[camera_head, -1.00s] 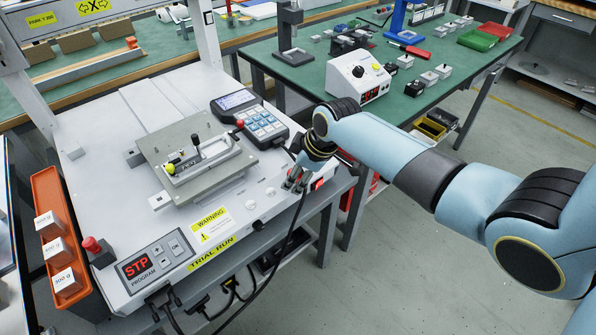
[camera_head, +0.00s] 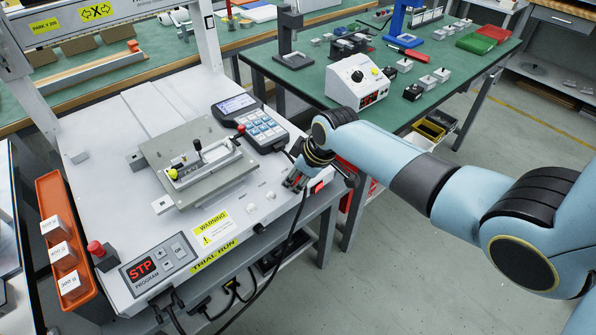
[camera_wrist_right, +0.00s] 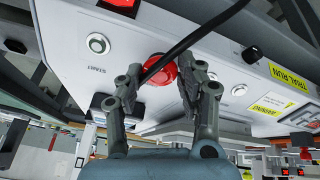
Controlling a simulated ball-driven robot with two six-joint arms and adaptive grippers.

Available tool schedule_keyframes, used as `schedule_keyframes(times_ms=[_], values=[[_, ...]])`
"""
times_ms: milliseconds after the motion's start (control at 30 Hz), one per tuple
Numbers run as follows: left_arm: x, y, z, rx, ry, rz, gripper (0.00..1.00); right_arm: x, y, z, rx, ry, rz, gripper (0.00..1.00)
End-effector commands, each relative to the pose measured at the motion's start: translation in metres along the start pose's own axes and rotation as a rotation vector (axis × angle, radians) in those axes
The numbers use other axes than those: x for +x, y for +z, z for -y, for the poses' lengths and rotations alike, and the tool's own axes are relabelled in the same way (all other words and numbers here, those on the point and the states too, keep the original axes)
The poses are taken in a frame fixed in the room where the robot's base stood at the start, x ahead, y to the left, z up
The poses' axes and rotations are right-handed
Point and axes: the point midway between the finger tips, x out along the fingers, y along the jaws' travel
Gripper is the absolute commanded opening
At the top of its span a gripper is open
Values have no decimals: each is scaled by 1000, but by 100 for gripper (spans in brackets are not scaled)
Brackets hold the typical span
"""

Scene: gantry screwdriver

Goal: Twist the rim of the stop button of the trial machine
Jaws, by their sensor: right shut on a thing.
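The stop button, a round red knob (camera_wrist_right: 160,70), sits on the front panel of the white trial machine (camera_head: 130,110). My right gripper (camera_wrist_right: 161,78) has its two grey fingers on opposite sides of the red knob, shut on its rim. A black cable crosses in front of the knob in the wrist view. In the head view my right gripper (camera_head: 295,181) is at the machine's front right corner and hides the knob. The machine's display (camera_head: 142,268) reads STP in red. My left gripper is in neither view.
A keypad pendant (camera_head: 256,125) lies on the machine close to my right wrist. A red-topped post (camera_head: 95,248) and an orange tray (camera_head: 62,210) are at the machine's left. A green table (camera_head: 320,95) stands behind my right arm.

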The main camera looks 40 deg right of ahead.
Motion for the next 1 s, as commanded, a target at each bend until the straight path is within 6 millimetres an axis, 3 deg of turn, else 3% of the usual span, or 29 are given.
schedule_keyframes(times_ms=[500,1000], values=[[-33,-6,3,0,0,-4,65,-2,-1,1,371,29,1,5],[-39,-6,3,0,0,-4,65,0,0,2,487,40,1,5]])
